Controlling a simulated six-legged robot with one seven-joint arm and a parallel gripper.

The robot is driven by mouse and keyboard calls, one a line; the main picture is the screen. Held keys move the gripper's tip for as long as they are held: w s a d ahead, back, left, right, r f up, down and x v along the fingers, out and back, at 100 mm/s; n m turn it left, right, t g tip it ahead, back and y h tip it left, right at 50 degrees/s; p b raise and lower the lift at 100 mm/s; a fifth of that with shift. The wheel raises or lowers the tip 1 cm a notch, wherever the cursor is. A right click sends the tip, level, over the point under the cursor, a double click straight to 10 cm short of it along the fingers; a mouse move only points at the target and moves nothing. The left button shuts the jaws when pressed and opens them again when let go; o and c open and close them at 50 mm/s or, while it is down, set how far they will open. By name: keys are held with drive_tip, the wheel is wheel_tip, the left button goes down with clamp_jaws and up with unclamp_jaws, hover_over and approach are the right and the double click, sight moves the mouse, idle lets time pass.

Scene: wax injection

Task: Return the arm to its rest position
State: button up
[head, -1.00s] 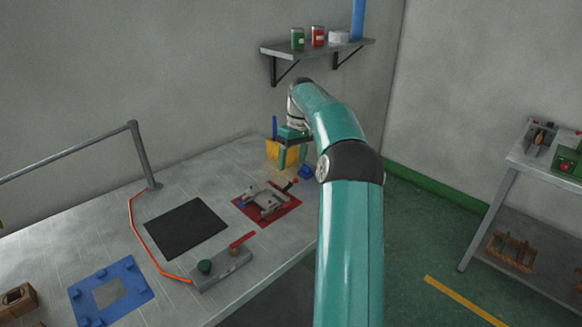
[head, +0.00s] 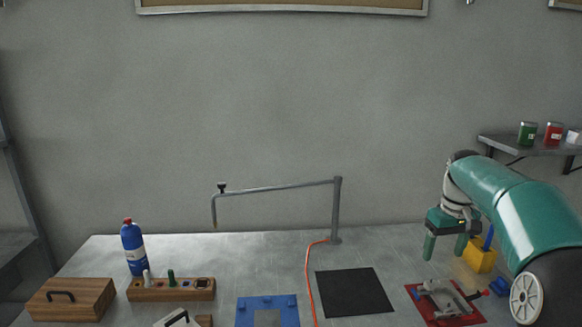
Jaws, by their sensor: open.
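My teal arm comes in from the right side of the head view and bends over the right part of the bench. My gripper (head: 444,247) hangs with its two green fingers pointing down and spread apart, with nothing between them. It is above the bench, near a grey clamp fixture (head: 450,299) on a red mat (head: 421,306). A yellow container (head: 482,262) with a blue item in it stands just right of the gripper. My arm's base is out of view.
A black mat (head: 353,291) lies left of the red mat. A grey post with a bar (head: 337,210), a blue frame (head: 266,303), a wooden rack (head: 170,290), a blue bottle (head: 133,248) and a wooden box (head: 72,299) stand further left. A wall shelf (head: 525,149) is at right.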

drive_tip(key=s+a+r+t+h, duration=0.1)
drive_tip(key=s+a+r, duration=0.1)
drive_tip(key=s+a, duration=0.5)
drive_tip(key=s+a+r+t, duration=0.15)
drive_tip(key=s+a, duration=0.35)
drive_tip(key=a, duration=0.5)
drive_tip(key=s+a+f+t, duration=0.1)
drive_tip(key=s+a+f, duration=0.1)
drive_tip(key=s, duration=0.2)
drive_tip(key=s+a+f, duration=0.1)
drive_tip(key=s+a, duration=0.1)
drive_tip(key=s, duration=0.3)
drive_tip(key=s+a+f+m+t+y, duration=0.1)
drive_tip(key=s+a+f, duration=0.1)
drive_tip(key=s, duration=0.3)
drive_tip(key=shift+s+a+f+t, duration=0.2)
drive_tip(key=shift+a+f+t, duration=0.15)
drive_tip(key=shift+a, duration=0.15)
drive_tip(key=shift+d, duration=0.1)
